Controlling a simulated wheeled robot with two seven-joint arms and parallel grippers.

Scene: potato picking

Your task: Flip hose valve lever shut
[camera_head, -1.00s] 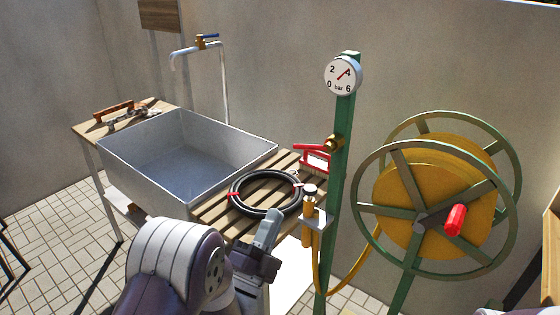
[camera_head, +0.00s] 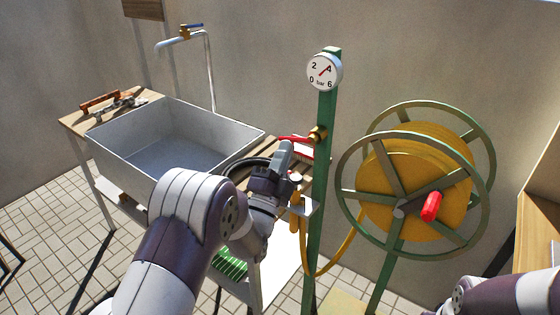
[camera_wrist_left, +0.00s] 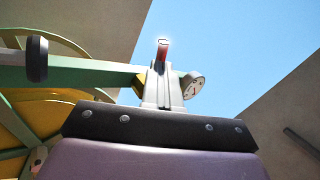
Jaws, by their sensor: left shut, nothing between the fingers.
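The hose valve is a brass fitting (camera_head: 318,134) on the green post, with a red lever (camera_head: 293,138) pointing left, roughly level. My left gripper (camera_head: 285,150) is shut and empty, its fingertips just below the lever in the head view. Whether they touch it I cannot tell. In the left wrist view the closed fingers (camera_wrist_left: 162,90) point up at the red lever (camera_wrist_left: 162,52), seen end-on beyond the tips. Part of the brass fitting (camera_wrist_left: 139,86) shows beside the fingers. My right gripper is not in view; only part of my right arm shows at the lower right.
A pressure gauge (camera_head: 324,71) tops the green post (camera_head: 322,185). A hose reel (camera_head: 415,190) with a red handle stands right of it. A grey sink (camera_head: 120,155) and slatted bench stand left and behind. A coiled black hose (camera_head: 240,168) is partly hidden by my arm.

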